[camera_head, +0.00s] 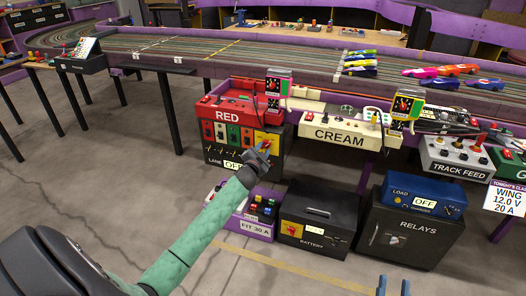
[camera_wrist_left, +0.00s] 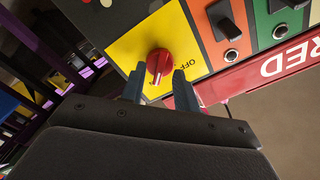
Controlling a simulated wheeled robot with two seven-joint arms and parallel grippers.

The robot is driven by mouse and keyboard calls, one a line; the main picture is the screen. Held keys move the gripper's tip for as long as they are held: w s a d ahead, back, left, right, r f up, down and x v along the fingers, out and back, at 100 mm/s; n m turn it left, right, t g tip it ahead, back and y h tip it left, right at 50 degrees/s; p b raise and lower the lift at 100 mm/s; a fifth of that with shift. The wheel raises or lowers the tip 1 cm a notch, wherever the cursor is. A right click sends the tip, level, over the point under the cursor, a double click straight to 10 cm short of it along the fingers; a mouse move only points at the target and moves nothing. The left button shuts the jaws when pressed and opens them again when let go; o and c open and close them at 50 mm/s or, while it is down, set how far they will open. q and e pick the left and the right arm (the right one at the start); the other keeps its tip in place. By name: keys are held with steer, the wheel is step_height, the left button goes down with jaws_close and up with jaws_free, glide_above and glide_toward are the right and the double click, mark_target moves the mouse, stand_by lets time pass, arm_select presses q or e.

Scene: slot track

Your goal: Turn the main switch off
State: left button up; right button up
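The main switch is a red rotary knob (camera_wrist_left: 160,62) on a yellow panel (camera_wrist_left: 132,43) with an OFF label to its right in the left wrist view. The panel also shows in the head view (camera_head: 274,138), at the right end of the red RED lane box. My left gripper (camera_head: 264,148) is at this panel and hides the knob there. In the left wrist view its two fingers (camera_wrist_left: 159,80) stand apart on either side of the knob, with small gaps visible. My right gripper (camera_head: 393,286) shows at the bottom edge, its fingers apart and empty.
Orange and green switch panels sit beside the yellow one. A cream box (camera_head: 340,131) stands to the right, with a hand controller (camera_head: 277,88) above the RED box. A black battery box (camera_head: 318,218) and relay cabinet (camera_head: 408,232) stand below.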

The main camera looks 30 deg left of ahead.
arm_select(q)
steer(key=shift+w, duration=0.3)
arm_select(e)
steer(key=shift+s+r, duration=0.1)
steer(key=shift+r, duration=0.25)
arm_select(q)
steer(key=shift+c, duration=0.4)
jaws_close()
arm_select(e)
steer(key=shift+f, duration=0.1)
